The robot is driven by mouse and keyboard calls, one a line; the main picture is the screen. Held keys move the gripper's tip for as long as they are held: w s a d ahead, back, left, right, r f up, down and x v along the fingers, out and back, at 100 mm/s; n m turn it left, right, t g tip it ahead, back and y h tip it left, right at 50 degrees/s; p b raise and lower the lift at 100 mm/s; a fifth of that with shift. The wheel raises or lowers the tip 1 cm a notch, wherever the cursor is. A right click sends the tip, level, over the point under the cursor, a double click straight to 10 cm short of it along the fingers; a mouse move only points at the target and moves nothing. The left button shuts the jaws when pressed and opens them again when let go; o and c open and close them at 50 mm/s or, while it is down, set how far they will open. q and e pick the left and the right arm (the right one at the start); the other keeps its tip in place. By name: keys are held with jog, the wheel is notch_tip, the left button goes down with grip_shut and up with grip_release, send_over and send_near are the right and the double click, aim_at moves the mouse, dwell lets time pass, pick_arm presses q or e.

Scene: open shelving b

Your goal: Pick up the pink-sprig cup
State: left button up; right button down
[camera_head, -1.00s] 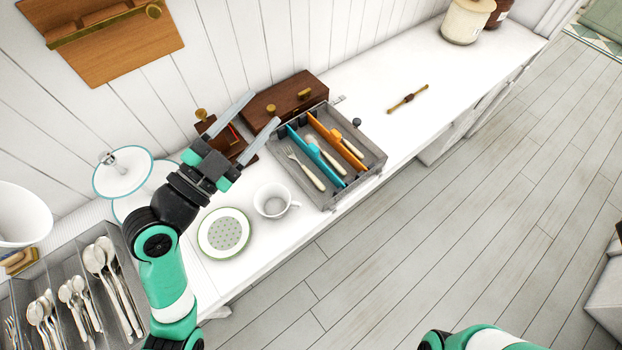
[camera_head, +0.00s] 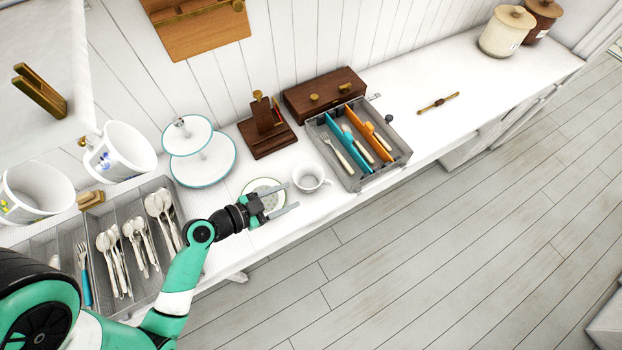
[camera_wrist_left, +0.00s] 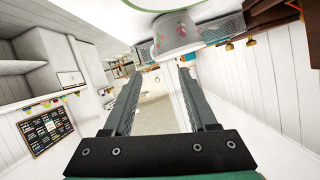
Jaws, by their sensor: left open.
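The pink-sprig cup (camera_head: 308,179) stands upright on the white counter, just right of a small green-rimmed plate. In the left wrist view it (camera_wrist_left: 176,36) appears upside down beyond the fingertips, with pink flowers and green leaves on its side. My left gripper (camera_head: 289,198) is open and empty. It is over the plate's right side, left of and in front of the cup, with its fingers pointing right. The fingers (camera_wrist_left: 160,78) also show apart in the left wrist view, with nothing between them. My right gripper is out of view.
The plate (camera_head: 252,188) is partly under my gripper. A grey cutlery tray (camera_head: 396,146) is close on the cup's right. A wooden stand (camera_head: 265,128) and box (camera_head: 325,92) are behind. A tiered stand (camera_head: 215,165) is left. The counter's front edge is near.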

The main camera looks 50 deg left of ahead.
aim_at(306, 189)
pick_arm(q)
jog(key=x, duration=0.5)
jog(key=shift+w, duration=0.2)
jog(key=b+x, duration=0.1)
jog(key=x, duration=0.4)
jog(key=shift+a+f, duration=0.1)
jog(key=shift+f, duration=0.15)
jog(key=shift+s, duration=0.1)
grip_shut()
